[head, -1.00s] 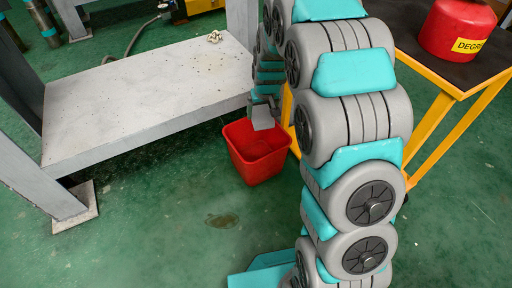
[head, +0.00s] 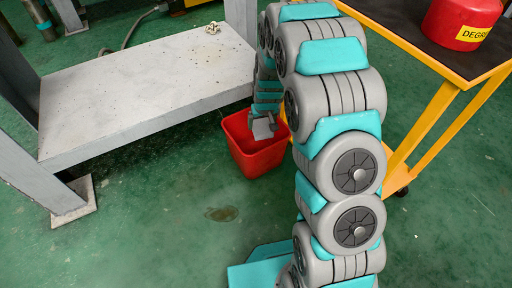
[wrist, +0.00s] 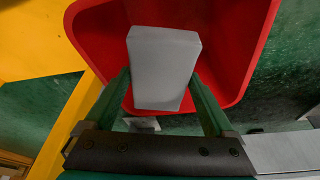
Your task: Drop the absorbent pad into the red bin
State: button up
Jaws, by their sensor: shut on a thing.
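The absorbent pad is a pale grey block (wrist: 163,68), held between the two green fingers of my gripper (wrist: 160,80) in the wrist view. In the head view the pad (head: 263,128) shows small and grey at the end of my arm, with my gripper (head: 264,110) just above it. The red bin (head: 258,163) stands on the floor, and the pad overlaps its opening in the head view. In the wrist view the bin (wrist: 243,50) surrounds much of the pad. How deep the pad is relative to the rim is hard to tell.
A grey bench with a low shelf (head: 130,95) stands left of the bin. A yellow cart (head: 440,120) with a red degreaser can (head: 460,22) stands to the right. A small wet stain (head: 222,214) lies on the green floor, which is otherwise clear in front.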

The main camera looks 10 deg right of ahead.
jog(key=o, duration=1)
